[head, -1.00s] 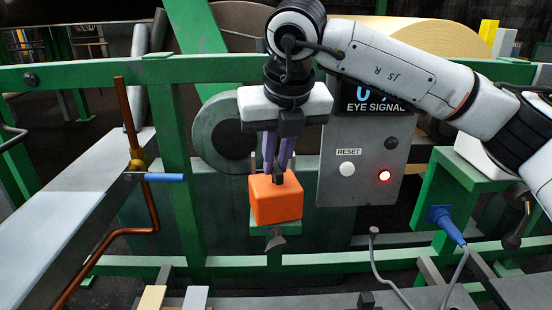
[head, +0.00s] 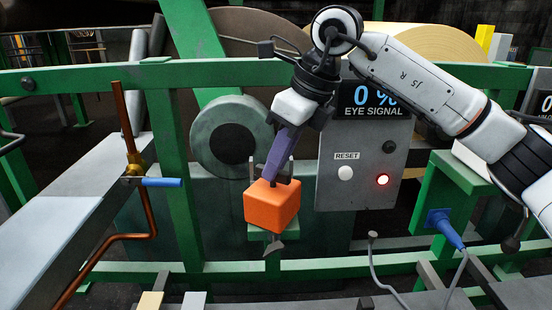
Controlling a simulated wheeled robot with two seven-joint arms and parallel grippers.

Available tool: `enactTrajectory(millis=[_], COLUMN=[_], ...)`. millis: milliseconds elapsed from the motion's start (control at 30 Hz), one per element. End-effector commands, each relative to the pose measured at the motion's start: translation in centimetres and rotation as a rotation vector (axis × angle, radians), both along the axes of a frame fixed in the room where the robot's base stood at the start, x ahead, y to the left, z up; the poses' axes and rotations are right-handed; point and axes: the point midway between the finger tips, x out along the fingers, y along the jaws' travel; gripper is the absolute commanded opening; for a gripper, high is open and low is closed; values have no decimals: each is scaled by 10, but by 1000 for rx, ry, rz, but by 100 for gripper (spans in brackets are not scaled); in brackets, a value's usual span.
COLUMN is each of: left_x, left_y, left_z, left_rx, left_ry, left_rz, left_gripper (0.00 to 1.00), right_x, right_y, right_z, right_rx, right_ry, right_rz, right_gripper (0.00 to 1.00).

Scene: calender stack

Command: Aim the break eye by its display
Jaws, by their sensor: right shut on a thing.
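The break eye is an orange box (head: 271,207) on a small green bracket (head: 262,234) at the frame's rail. My right gripper (head: 272,182) is shut on the top of the orange box, its purple fingers slanting down from the upper right. The part between the fingertips is mostly hidden. The eye signal display (head: 374,99) reads 0 %, partly covered by my right arm at its upper left. Below it, the grey panel has a white reset button (head: 345,173) and a lit red lamp (head: 382,181). My left gripper is out of view.
Green frame rails (head: 330,264) run across the front and behind. A copper pipe with a blue-handled valve (head: 162,182) stands at left. A blue plug (head: 440,222) with a grey cable hangs at right. A large tan roll (head: 430,45) lies behind.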

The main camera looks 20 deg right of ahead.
Motion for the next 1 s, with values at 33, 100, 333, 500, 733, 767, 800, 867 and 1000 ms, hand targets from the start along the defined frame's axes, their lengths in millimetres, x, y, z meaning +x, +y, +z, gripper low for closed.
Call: enactTrajectory(millis=[33, 100, 333, 500, 733, 767, 800, 867, 1000], left_x=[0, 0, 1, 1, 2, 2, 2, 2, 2], left_y=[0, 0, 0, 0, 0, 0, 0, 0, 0], left_z=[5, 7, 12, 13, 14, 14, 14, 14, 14], left_rx=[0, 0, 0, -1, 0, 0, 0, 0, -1], left_ry=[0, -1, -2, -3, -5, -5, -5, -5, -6], left_rz=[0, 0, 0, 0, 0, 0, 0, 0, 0], left_gripper=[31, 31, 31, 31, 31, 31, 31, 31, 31], right_x=[1, 2, 3, 4, 4, 4, 4, 4, 4], right_y=[-1, -1, -1, -2, -2, -2, -2, -2, -2], right_z=[3, 3, 2, 2, 2, 2, 2, 2, 2], right_rx=[5, 4, 3, 3, 3, 3, 1, 1, 1], right_ry=[-1, -2, -3, -5, -7, -7, -6, -7, -7], right_rz=[42, 107, 302, 413, 508, 516, 526, 535, 548], right_gripper=[0, 0, 0, 0, 0, 0, 0, 0, 0])
